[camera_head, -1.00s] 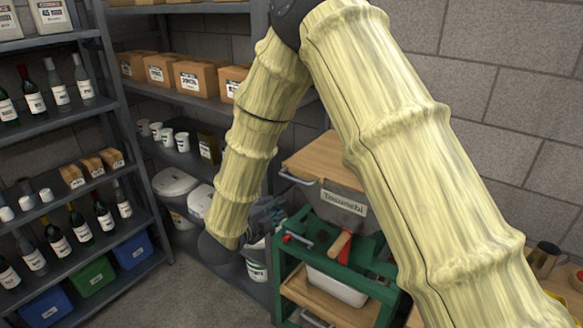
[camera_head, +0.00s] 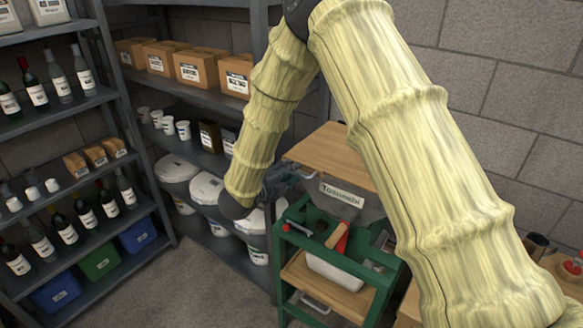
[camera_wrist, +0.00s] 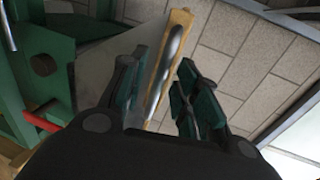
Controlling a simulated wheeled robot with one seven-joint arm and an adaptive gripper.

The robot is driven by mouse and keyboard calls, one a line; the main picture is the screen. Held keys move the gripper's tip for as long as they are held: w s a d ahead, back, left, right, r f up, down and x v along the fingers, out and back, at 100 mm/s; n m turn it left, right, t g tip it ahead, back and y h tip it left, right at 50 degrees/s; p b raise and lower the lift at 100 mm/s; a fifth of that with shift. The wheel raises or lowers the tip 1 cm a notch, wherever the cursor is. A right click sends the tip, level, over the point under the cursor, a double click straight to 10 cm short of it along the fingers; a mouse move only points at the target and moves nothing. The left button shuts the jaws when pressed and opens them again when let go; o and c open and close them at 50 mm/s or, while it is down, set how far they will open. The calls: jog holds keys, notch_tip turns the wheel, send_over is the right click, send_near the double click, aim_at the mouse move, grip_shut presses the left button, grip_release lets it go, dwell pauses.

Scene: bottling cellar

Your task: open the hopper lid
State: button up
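The hopper lid (camera_head: 332,147) is a flat wooden board lying closed on top of the grey hopper (camera_head: 345,196), which has a name label on its front. In the wrist view the lid's edge (camera_wrist: 183,19) is a narrow wooden strip with a grey metal bar handle (camera_wrist: 173,50) along it. My gripper (camera_head: 292,178) is at the lid's front left edge. In the wrist view my gripper (camera_wrist: 163,70) is open, its dark green fingers on either side of the handle. I cannot tell whether either finger touches it.
A green frame (camera_head: 305,245) carries the hopper, with a red-handled tool (camera_head: 340,238) and a white tub (camera_head: 335,274). Shelves with bottles, boxes and white tubs (camera_head: 205,188) stand left and behind. A block wall (camera_head: 500,80) is behind; floor at the front left is clear.

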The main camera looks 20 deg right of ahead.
jog(key=shift+w+d+f, duration=0.1)
jog(key=shift+w+d, duration=0.25)
jog(key=shift+d, duration=0.15)
grip_shut()
